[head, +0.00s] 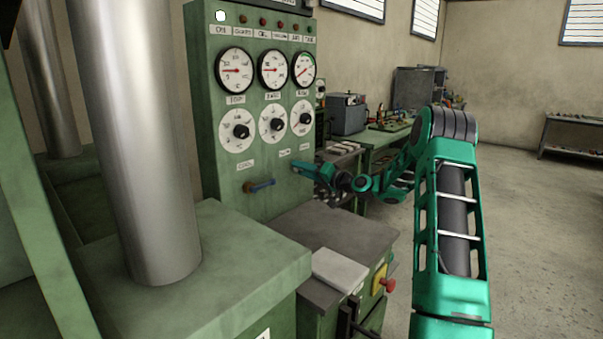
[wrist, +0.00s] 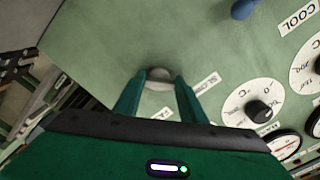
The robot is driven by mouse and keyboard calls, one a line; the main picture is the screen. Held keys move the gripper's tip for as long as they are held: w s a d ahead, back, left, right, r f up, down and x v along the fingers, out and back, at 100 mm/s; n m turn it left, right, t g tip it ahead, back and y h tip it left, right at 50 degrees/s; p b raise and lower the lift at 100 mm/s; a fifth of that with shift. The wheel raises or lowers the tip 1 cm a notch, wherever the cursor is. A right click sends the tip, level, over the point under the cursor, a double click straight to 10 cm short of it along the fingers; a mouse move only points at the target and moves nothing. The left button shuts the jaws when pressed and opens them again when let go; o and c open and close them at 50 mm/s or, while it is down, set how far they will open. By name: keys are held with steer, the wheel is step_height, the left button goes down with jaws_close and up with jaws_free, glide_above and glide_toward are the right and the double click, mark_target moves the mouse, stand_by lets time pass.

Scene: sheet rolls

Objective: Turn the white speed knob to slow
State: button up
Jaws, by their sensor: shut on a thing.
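The white speed knob (wrist: 160,75) sticks out of the green panel in the wrist view, between the tips of my two green fingers. My gripper (wrist: 158,84) is shut on it, with a finger on either side. In the head view my gripper (head: 299,168) reaches the panel's lower right from the right and hides the knob. A small label (wrist: 205,82), which seems to read SLOW, sits just right of the knob. A second label (wrist: 165,114) shows partly between my fingers. I cannot make out the knob's pointer.
The green control panel (head: 207,110) carries gauges, black knobs on white dials and a blue lever (head: 259,186) left of my gripper. A grey-topped cabinet (head: 345,235) with a red button (head: 388,285) stands below. A steel column (head: 140,140) rises at the left. Open floor lies right.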

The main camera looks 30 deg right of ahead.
steer(key=shift+f, duration=0.4)
steer(key=o, duration=1.1)
steer(key=shift+c, duration=0.2)
steer(key=shift+r, duration=0.15)
steer(key=shift+s+d, duration=0.1)
steer(key=v, duration=1)
steer(key=shift+s, duration=0.2)
